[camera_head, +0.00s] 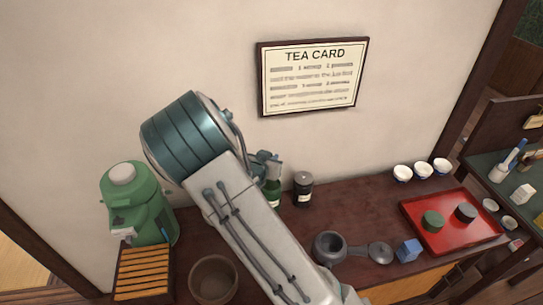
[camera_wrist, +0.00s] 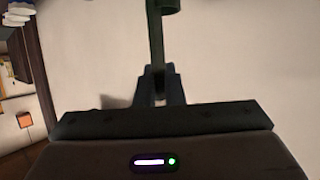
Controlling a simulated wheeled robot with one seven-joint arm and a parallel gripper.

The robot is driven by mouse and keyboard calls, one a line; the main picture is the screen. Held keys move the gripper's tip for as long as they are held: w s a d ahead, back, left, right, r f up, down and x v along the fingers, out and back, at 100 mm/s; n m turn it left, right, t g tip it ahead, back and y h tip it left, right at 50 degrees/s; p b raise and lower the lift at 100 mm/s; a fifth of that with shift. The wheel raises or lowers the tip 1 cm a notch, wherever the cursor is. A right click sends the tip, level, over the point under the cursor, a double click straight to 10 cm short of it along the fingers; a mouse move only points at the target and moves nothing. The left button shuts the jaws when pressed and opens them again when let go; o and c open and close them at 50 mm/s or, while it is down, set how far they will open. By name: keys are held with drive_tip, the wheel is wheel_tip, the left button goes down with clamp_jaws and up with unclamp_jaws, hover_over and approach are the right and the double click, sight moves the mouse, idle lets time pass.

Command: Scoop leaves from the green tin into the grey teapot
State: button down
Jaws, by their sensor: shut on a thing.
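My gripper (camera_head: 265,160) is at the back of the counter, above the green tin, partly hidden by my arm. In the wrist view its fingers (camera_wrist: 160,88) are shut on the handle of a dark green scoop (camera_wrist: 156,42), whose rounded end is at the top edge. I cannot tell whether leaves are in the scoop. The green tin (camera_head: 273,193) stands against the wall with its top partly covered by the gripper. The grey teapot (camera_head: 329,248) stands open in front and to the right, with its round lid (camera_head: 380,252) beside it.
A black tin (camera_head: 303,190) stands right of the green one. A blue cube (camera_head: 410,250), a red tray (camera_head: 420,215) with two cups and white bowls (camera_head: 422,169) are to the right. A green dispenser (camera_head: 140,210), slatted box (camera_head: 143,272) and brown bowl (camera_head: 213,280) are left.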

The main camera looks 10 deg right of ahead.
drive_tip(key=shift+f+b, duration=3.3)
drive_tip(key=shift+f, duration=0.95)
drive_tip(key=shift+r+p, duration=1.7)
drive_tip(key=shift+r, duration=0.3)
drive_tip(key=shift+r+p, duration=2.05)
drive_tip(key=shift+r, duration=0.4)
